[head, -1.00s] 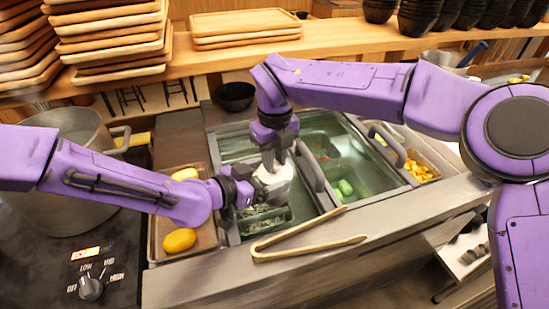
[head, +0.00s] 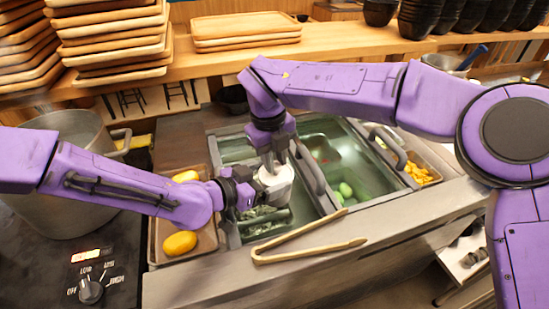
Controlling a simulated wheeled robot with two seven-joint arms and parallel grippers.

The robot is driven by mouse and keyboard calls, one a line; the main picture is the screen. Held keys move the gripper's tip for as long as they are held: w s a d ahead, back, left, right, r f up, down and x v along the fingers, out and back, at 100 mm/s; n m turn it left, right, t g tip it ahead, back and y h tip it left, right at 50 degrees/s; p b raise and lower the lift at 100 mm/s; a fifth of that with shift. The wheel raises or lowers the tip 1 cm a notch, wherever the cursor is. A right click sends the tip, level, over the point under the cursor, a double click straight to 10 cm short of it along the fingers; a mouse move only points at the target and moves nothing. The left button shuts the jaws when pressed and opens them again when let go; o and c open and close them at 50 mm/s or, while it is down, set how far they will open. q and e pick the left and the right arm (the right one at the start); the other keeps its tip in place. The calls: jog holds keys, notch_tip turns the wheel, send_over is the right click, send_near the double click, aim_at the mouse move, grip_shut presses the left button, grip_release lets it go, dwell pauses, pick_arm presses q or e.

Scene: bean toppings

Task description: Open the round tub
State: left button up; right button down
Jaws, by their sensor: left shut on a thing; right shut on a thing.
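The round tub (head: 276,185) is small and whitish and is held in the air above the left part of the topping counter. My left gripper (head: 257,190) comes in from the left and is shut on the tub's side. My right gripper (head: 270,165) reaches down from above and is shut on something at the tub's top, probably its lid. The fingers partly hide the top, so I cannot tell whether the lid is apart from the tub.
Below is the topping counter with glass lids (head: 362,165) and a bin of greens (head: 262,222). Wooden tongs (head: 310,240) lie on the front ledge. A tray with yellow items (head: 180,244) and a large pot (head: 65,190) are at left. Stacked wooden trays (head: 110,35) stand behind.

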aim_at(275, 165)
pick_arm(q)
jog(key=shift+s+f, duration=0.25)
jog(key=shift+f, duration=0.15)
pick_arm(e)
jog(key=shift+d+r+g+y, duration=0.1)
jog(key=shift+r+g+y, duration=0.2)
jog(key=shift+r+y, duration=0.4)
pick_arm(q)
jog(key=shift+a, duration=0.1)
jog(key=shift+r, duration=0.1)
pick_arm(e)
jog(key=c, duration=1.8)
grip_release()
pick_arm(q)
jog(key=shift+w, duration=0.1)
pick_arm(e)
jog(key=o, duration=0.4)
jog(key=shift+f, duration=0.1)
pick_arm(q)
jog(key=shift+w+r, duration=0.1)
jog(key=shift+r, duration=0.05)
jog(key=o, duration=1.2)
pick_arm(e)
notch_tip(275, 165, up, 12)
